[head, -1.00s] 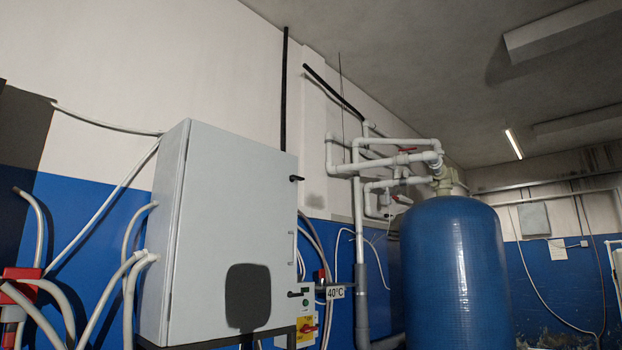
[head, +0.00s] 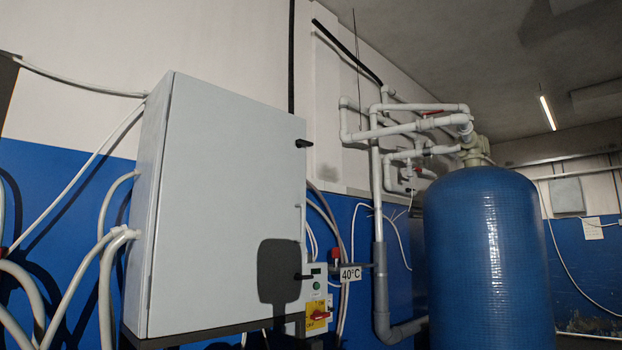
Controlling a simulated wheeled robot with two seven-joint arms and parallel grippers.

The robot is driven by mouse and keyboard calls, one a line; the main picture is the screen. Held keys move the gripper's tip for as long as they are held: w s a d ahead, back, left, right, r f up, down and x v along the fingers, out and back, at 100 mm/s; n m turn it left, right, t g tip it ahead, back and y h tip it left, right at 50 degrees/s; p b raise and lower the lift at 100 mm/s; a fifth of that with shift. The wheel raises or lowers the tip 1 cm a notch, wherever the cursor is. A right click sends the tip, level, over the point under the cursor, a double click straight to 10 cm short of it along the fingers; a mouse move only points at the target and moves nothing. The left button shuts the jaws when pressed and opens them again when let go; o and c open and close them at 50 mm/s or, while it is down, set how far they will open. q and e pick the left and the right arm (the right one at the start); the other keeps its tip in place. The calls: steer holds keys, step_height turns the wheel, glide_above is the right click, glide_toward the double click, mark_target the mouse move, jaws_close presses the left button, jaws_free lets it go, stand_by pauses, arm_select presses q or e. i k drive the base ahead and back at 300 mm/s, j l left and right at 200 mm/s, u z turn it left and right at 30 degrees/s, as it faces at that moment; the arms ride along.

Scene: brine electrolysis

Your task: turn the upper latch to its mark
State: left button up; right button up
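The upper latch (head: 304,143) is a small black handle near the top right edge of the closed grey cabinet door (head: 225,190). It points sideways to the right. A second, lower black latch (head: 304,277) sits near the bottom right of the same door, also lying sideways. A thin vertical door handle (head: 301,219) is between them. I cannot make out a mark by the upper latch at this size. Neither of my grippers is in view. A dark shadow lies on the lower right of the door.
Pale cables (head: 85,285) loop at the cabinet's left.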

mark_target(301, 143)
steer(key=i+l, duration=0.45)
steer(key=l, duration=0.3)
steer(key=i+l+u, duration=0.1)
steer(key=i+l, duration=0.4)
steer(key=l, duration=0.25)
